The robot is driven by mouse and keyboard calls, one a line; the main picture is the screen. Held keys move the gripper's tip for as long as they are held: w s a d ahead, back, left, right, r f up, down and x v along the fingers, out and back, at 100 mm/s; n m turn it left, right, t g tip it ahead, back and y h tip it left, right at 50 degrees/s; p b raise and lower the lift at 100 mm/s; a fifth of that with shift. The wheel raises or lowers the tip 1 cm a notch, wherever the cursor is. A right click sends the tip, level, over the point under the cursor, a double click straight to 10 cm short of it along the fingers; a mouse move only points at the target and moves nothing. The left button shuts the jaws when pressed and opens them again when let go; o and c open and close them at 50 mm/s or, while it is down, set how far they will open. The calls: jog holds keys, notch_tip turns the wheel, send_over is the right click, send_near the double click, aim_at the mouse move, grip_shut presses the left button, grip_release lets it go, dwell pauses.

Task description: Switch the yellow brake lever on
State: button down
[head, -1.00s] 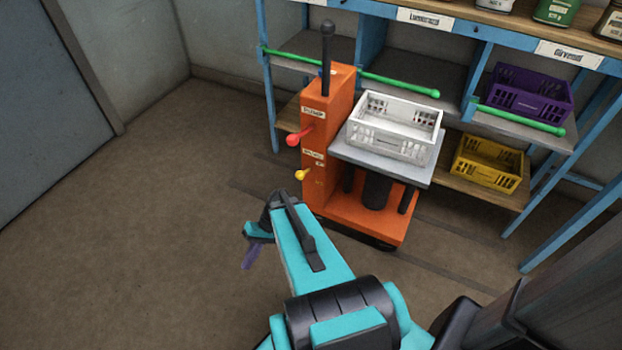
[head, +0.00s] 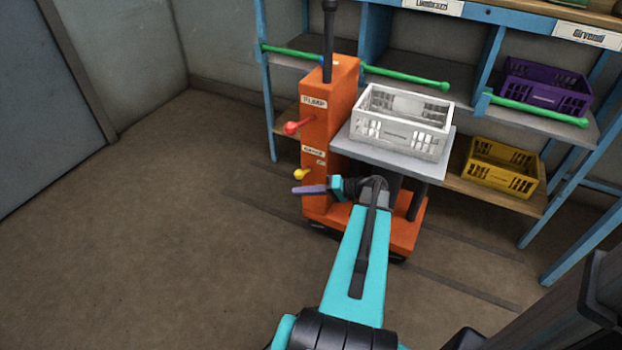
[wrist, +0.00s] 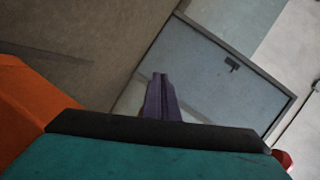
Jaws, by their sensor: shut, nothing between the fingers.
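The yellow brake lever (head: 301,174) sticks out low on the left side of the orange lift column (head: 326,130), below a small white label. The red lever (head: 297,127) sits higher on the same side, under the label reading PUMP. My gripper (head: 296,190) is shut and empty, its purple fingers pointing left just below the yellow lever in the head view. I cannot tell whether they touch it.
A white crate (head: 399,149) stands on the lift's grey platform (head: 362,148). Behind is a blue shelf with green rails (head: 405,78), a purple crate (head: 570,98) and a yellow crate (head: 519,185). The floor left of the lift is clear.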

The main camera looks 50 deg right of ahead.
aim_at(304, 172)
jog(key=s+d+r+t+h+b, duration=0.1)
jog(key=s+d+t+b, duration=0.1)
jog(key=d, duration=0.3)
jog(key=s+d+r+t+h+b, duration=0.1)
jog(key=s+d+r, duration=0.1)
jog(key=s+d, duration=0.2)
jog(key=shift+s+d+r+t+b, duration=0.3)
jog(key=shift+d+t+b, duration=0.1)
jog(key=shift+d, duration=0.7)
jog(key=shift+w, duration=0.1)
jog(key=shift+b+x, duration=1.3)
jog(key=shift+x, duration=3.6)
